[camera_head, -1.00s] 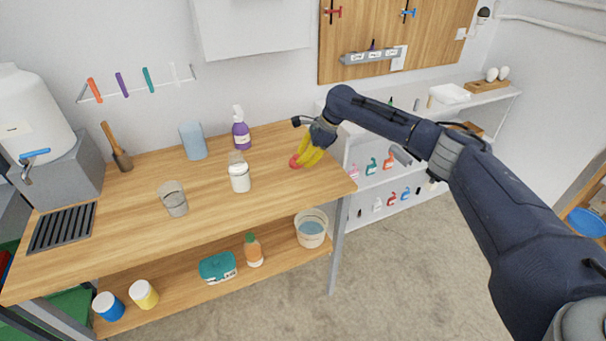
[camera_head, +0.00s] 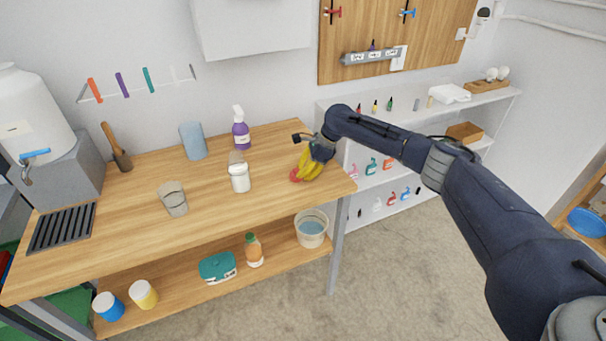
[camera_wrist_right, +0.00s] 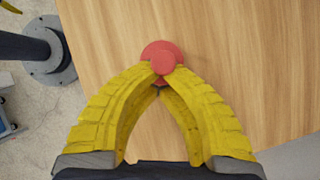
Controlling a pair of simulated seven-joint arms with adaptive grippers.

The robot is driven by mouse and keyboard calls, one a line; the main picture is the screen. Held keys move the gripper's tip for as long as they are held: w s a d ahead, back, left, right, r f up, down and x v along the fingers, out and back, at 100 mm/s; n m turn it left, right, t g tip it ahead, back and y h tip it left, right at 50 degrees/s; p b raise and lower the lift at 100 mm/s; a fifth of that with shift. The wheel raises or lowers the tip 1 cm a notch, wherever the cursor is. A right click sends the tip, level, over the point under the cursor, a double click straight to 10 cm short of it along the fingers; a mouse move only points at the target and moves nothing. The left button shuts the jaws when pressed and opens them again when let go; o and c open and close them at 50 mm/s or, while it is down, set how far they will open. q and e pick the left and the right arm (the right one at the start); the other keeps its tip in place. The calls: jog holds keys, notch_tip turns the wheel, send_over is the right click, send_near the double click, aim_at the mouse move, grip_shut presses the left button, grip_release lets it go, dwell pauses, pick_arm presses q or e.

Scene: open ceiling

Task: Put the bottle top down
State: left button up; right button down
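The red bottle top (camera_head: 295,174) is at the right end of the wooden workbench. It is round and has a raised centre. My right gripper (camera_head: 298,172) has its yellow fingers closed together at the tips, pinching the bottle top. In the right wrist view the red bottle top (camera_wrist_right: 162,57) sits between and just beyond the fingertips (camera_wrist_right: 161,72), with bare wood behind it. I cannot tell whether it touches the bench or hangs slightly above it.
The wooden workbench (camera_head: 120,222) is clear around the gripper. A white bottle (camera_head: 239,178), a purple spray bottle (camera_head: 241,130), a glass (camera_head: 173,199) and a blue cup (camera_head: 193,141) stand further left. A bucket (camera_head: 311,228) is on the lower shelf.

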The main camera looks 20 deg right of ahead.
jog(key=shift+f, duration=0.6)
jog(key=c, duration=1.6)
grip_release()
jog(key=shift+r, duration=0.3)
jog(key=v, duration=1.2)
jog(key=shift+r, duration=0.35)
